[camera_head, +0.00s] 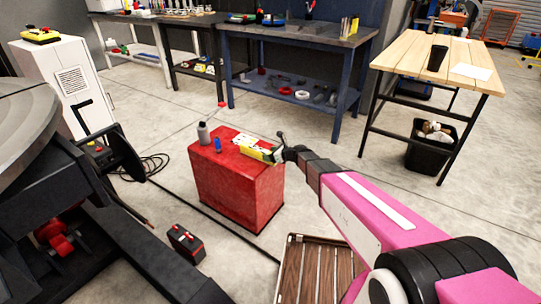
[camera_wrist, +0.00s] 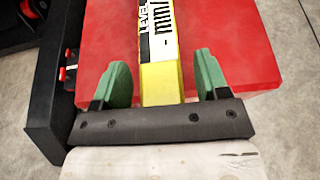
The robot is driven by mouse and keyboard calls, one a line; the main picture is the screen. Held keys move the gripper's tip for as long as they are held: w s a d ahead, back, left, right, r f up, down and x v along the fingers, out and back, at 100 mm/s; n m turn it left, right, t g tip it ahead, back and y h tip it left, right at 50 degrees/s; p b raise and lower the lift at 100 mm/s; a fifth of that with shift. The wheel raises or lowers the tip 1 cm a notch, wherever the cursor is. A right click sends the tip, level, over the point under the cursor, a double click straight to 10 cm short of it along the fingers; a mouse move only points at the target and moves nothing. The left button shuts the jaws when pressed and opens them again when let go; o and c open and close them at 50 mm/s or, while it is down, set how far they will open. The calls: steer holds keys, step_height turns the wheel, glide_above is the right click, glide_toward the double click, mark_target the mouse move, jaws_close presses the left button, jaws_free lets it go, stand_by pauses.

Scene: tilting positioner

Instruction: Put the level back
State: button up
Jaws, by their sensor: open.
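The level is a yellow bar with a white and black label (camera_head: 256,149). It lies on top of the red cabinet (camera_head: 238,190), near its back right edge. In the wrist view the level (camera_wrist: 159,60) runs away from me, with its plain yellow end between my fingers. My gripper (camera_wrist: 161,80) is open, with one green finger pad on each side of the level and a visible gap on both sides. In the head view my gripper (camera_head: 281,156) is at the level's right end and mostly hidden by my wrist.
A grey bottle (camera_head: 204,134) and a small blue item (camera_head: 218,145) stand on the cabinet, left of the level. The tilting positioner (camera_head: 60,190) is at left. A wooden slatted platform (camera_head: 312,270) lies in front. A blue bench (camera_head: 295,50) and wooden table (camera_head: 410,50) stand behind.

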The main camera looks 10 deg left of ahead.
steer(key=s+d+r+n+g+h, duration=0.1)
steer(key=s+d+n+h, duration=0.3)
steer(key=d, duration=0.9)
steer(key=s+d+r+n+g+h, duration=0.2)
steer(key=s+d+n+h, duration=0.2)
steer(key=s+d+n, duration=0.7)
steer(key=s+d+r+n+g+h, duration=0.2)
steer(key=s+d+n+h, duration=0.2)
steer(key=d, duration=1.1)
steer(key=s+n, duration=0.3)
steer(key=s, duration=0.2)
steer(key=shift+d+r+h, duration=0.3)
steer(key=shift+d+r, duration=0.05)
steer(key=shift+d, duration=0.05)
